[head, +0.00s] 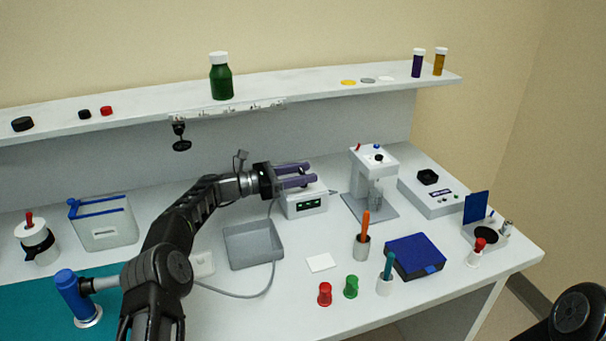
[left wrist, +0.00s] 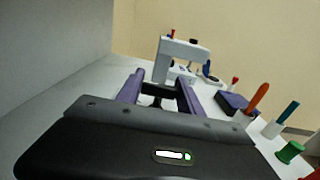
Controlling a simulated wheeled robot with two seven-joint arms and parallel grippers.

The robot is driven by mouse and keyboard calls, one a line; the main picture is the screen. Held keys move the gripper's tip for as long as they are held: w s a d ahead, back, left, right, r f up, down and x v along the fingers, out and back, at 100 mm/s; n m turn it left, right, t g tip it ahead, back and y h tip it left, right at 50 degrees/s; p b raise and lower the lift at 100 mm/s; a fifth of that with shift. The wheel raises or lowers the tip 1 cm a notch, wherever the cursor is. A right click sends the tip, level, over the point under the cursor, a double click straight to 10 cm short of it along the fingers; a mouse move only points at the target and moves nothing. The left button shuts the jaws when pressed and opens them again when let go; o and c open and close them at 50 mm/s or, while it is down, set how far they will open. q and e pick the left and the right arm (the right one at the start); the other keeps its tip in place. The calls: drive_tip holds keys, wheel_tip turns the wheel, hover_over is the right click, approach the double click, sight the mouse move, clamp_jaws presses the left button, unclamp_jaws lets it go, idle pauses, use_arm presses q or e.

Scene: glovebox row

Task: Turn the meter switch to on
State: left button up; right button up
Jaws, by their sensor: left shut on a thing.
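The meter (head: 303,207) is a white box with a green-lit dark display, standing mid-bench in the head view. My left gripper (head: 312,174) is right over its top, its purple fingers pointing right. The fingers hide most of the meter's top, so the switch and its setting cannot be made out in the head view. In the left wrist view, a dark part (left wrist: 152,93) shows low between the fingers of the left gripper (left wrist: 160,80); it appears to be the meter switch. The gripper is shut on it. My right gripper is out of view.
A white press-like device (head: 374,170) stands right of the meter, and a grey tray (head: 253,245) in front left. A grey cable runs from the meter round the tray. Pen holders, a blue box (head: 415,256) and red and green pieces stand in front. A shelf (head: 300,93) runs behind.

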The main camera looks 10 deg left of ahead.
use_arm(q)
drive_tip(key=o, duration=1.4)
drive_tip(key=shift+a, duration=0.15)
drive_tip(key=b+v, duration=0.1)
drive_tip(key=v, duration=0.6)
drive_tip(key=shift+s+a, duration=0.2)
